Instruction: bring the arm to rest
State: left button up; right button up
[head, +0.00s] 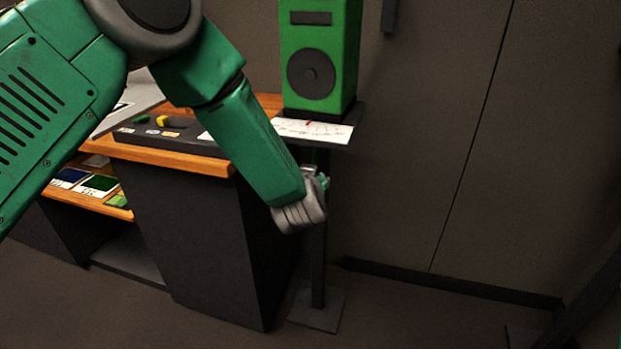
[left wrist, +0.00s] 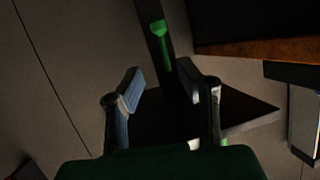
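My green left arm (head: 255,140) comes in from the left and reaches down in front of the desk's right end. Its left gripper (head: 312,200) hangs low, in front of the stand's pole in the head view. In the left wrist view the gripper (left wrist: 160,88) has its two fingers apart with nothing held between them. A dark pole with a green patch lies beyond the fingers there. The dark control panel (head: 190,143) lies on the desk, with a yellow piece (head: 162,120) at its back edge; my arm covers part of it. My right gripper is not in view.
The wooden desk (head: 190,163) has a dark cabinet (head: 200,230) below. A green speaker-like box (head: 335,40) and a white sheet (head: 318,131) rest on a stand (head: 318,260) close to my gripper.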

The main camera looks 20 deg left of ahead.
pick_arm(q)
jog(key=s+a+f+m+g+h, duration=0.1)
jog(key=s+a+f+g, duration=0.15)
jog(key=s+f, duration=0.55)
jog(key=s+a+f+m+g+h, duration=0.1)
jog(key=s+f+g, duration=0.2)
jog(key=s+f, duration=0.6)
jog(key=s+a+f+g, duration=0.2)
jog(key=s, duration=0.7)
jog(key=s+a+f+g, duration=0.2)
jog(key=s+g, duration=0.1)
jog(key=s, duration=0.6)
jog(key=s+a+f+g, duration=0.2)
jog(key=s, duration=0.8)
jog(key=shift+f+h, duration=0.15)
jog(key=shift+h, duration=0.15)
jog(key=shift+w+g, duration=0.2)
jog(key=shift+g, duration=0.05)
jog(key=shift+p, duration=0.35)
